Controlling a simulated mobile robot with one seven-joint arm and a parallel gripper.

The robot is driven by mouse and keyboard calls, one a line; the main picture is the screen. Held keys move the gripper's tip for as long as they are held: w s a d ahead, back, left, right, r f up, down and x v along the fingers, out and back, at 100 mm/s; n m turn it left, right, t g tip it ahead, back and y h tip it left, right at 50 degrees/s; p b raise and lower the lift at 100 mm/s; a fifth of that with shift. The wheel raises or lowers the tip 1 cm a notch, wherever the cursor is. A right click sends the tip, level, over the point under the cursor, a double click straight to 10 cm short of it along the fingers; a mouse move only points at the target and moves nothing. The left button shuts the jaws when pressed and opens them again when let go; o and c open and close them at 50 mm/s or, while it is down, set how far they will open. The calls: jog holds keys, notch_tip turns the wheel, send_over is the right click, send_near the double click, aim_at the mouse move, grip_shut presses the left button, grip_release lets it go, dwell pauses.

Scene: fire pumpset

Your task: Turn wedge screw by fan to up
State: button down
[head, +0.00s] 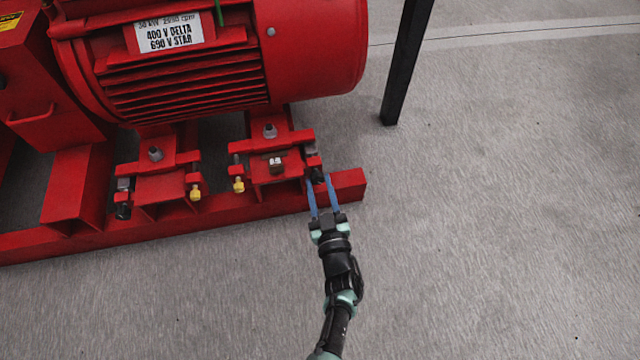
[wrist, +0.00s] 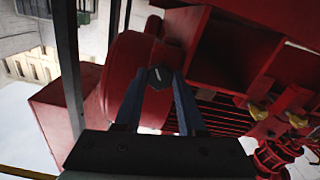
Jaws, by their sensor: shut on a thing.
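The wedge screw by the fan is a small dark screw (head: 317,174) at the right end of the motor's right foot, near the rounded fan end (head: 320,45). My gripper (head: 322,182) reaches it from the front, its two blue fingers on either side of the screw. In the wrist view, a dark angular head (wrist: 160,77) sits between the fingertips (wrist: 160,78). The gripper is shut on this screw. The fingers partly hide it, and its turned position is hard to read.
Yellow-tipped screws (head: 239,185) (head: 195,192) and another dark screw (head: 123,210) stand along the red feet to the left. The red base rail (head: 347,184) ends just right of my gripper. A black post (head: 405,65) stands behind right. The floor in front is clear.

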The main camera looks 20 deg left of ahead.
jog(key=shift+m+p, duration=0.3)
jog(key=shift+m, duration=2)
jog(key=shift+c, duration=2.4)
grip_release()
jog(key=p+v, duration=0.5)
jog(key=v, duration=0.8)
jog(key=shift+p, duration=0.3)
jog(key=shift+w, duration=0.1)
